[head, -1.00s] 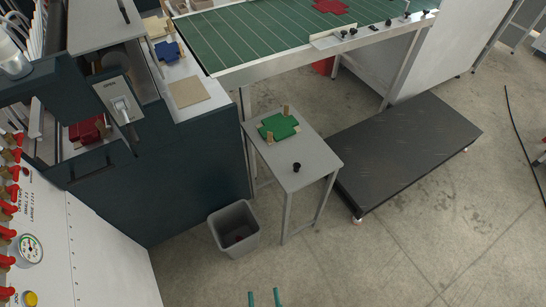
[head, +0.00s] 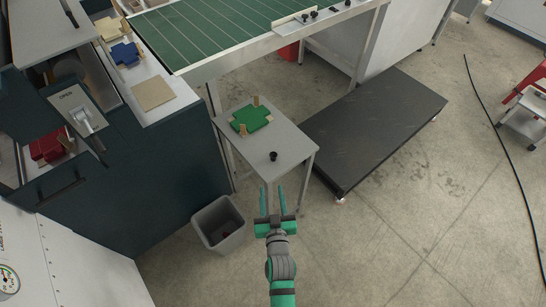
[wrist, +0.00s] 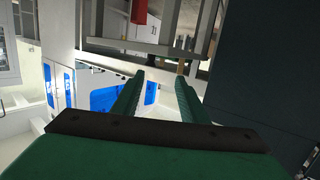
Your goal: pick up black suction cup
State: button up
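A small black suction cup (head: 273,156) stands on the near part of a small grey table (head: 292,145). My gripper (head: 271,186) is in front of the table in the head view, with its two green fingers apart and nothing between them. The fingertips appear just short of the suction cup, and the two are apart. In the wrist view my gripper (wrist: 160,80) is also open and empty. I cannot make out the suction cup in the wrist view.
A green cross-shaped piece (head: 250,119) with wooden blocks lies farther back on the table. A grey bin (head: 218,224) stands on the floor at left. A low black platform (head: 375,125) is at right. Other black cups lie on the green conveyor's edge (head: 310,14).

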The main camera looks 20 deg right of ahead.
send_near(274, 159)
jog(key=shift+w+a+r, duration=0.2)
jog(key=shift+w+r, duration=0.15)
jog(key=shift+r, duration=0.4)
jog(key=x, duration=0.5)
jog(key=shift+w, duration=0.15)
jog(key=shift+f+x, duration=0.2)
jog(key=shift+x, duration=1.15)
jog(key=shift+f+x, duration=0.2)
jog(key=shift+x, duration=1.1)
jog(key=shift+d, duration=0.1)
jog(key=shift+d, duration=0.1)
jog(key=c, duration=1)
jog(key=shift+o, duration=0.2)
